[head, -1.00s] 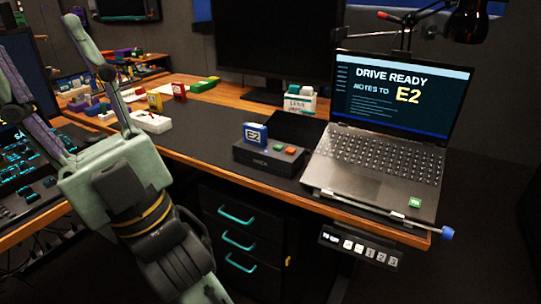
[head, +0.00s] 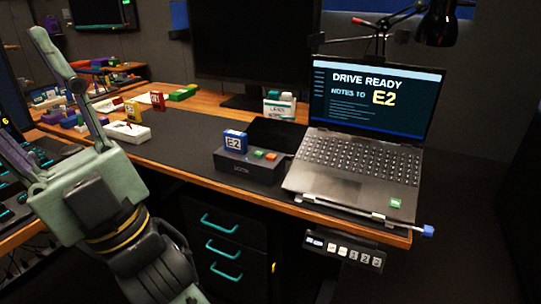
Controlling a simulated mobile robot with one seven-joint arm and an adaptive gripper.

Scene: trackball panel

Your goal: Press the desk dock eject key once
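The black desk dock (head: 246,174) sits on the dark mat left of the laptop. A blue drive marked E2 (head: 234,143) stands upright in its top. On the dock's top, right of the drive, are a green key (head: 259,154) and an orange-red key (head: 271,156); any key labels are too small to read. My gripper (head: 20,85) is at the left, its pale green fingers spread wide and pointing up, with nothing between them. The left finger is partly cut off by the picture edge. The gripper is well apart from the dock.
The open laptop (head: 360,160) shows "DRIVE READY, NOTES TO E2". A white labelled box (head: 280,104) stands behind the dock. A white tray (head: 127,132) and coloured drives lie left on the desk. The mat (head: 190,141) between tray and dock is clear. A lamp overhangs the laptop.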

